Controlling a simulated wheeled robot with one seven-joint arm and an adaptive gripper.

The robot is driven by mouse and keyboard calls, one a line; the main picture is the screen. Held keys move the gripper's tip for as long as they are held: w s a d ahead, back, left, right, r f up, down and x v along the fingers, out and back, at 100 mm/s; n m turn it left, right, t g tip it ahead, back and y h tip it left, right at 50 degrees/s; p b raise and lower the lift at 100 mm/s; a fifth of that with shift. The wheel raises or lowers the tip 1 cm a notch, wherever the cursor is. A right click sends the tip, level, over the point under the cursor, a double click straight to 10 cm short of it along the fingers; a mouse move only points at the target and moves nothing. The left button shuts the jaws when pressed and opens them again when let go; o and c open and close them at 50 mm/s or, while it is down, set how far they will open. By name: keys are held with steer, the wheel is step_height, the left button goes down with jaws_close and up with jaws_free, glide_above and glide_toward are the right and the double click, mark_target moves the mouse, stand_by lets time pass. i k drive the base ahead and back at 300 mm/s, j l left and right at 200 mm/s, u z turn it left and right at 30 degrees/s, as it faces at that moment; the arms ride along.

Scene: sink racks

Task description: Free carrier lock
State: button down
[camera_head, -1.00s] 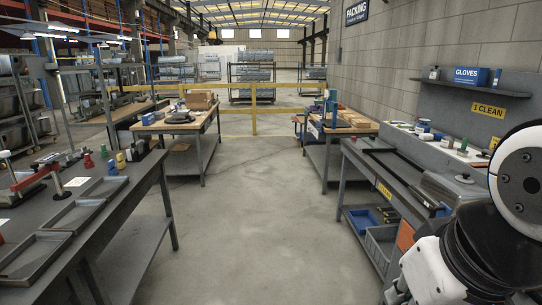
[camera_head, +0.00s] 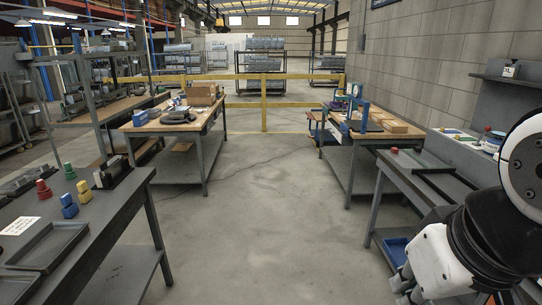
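I cannot single out a carrier or its lock in the head view. Tall racks with grey stacked goods (camera_head: 264,62) stand far off behind the yellow rail. A dark block-like fixture (camera_head: 113,172) sits on the left bench. My white and black arm fills the lower right. Its white end part with grey stubs (camera_head: 405,283) is cut by the bottom edge, and I cannot make out fingers or anything held.
The left bench (camera_head: 105,215) bears trays and red, green, blue and yellow pieces. Wooden-topped tables stand ahead on the left (camera_head: 150,127) and right (camera_head: 362,138). A grey bench (camera_head: 400,180) lines the right wall. The concrete aisle (camera_head: 260,220) is clear up to the yellow rail (camera_head: 264,104).

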mark_target(487, 128)
steer(key=i+z, duration=0.1)
steer(key=i, duration=1.8)
steer(key=i+j+z, duration=0.2)
steer(key=i, duration=0.3)
steer(key=i+z, duration=0.2)
steer(key=i, duration=0.35)
steer(key=i+j+z, duration=0.25)
steer(key=i, duration=0.2)
steer(key=i+j+z, duration=0.15)
steer(key=i+z, duration=0.3)
steer(key=i+j+z, duration=0.25)
steer(key=z, duration=0.2)
steer(key=i+j+z, duration=0.3)
steer(key=z, duration=0.15)
steer(key=i+j+z, duration=0.2)
steer(key=j+z, duration=0.25)
steer(key=j, duration=0.1)
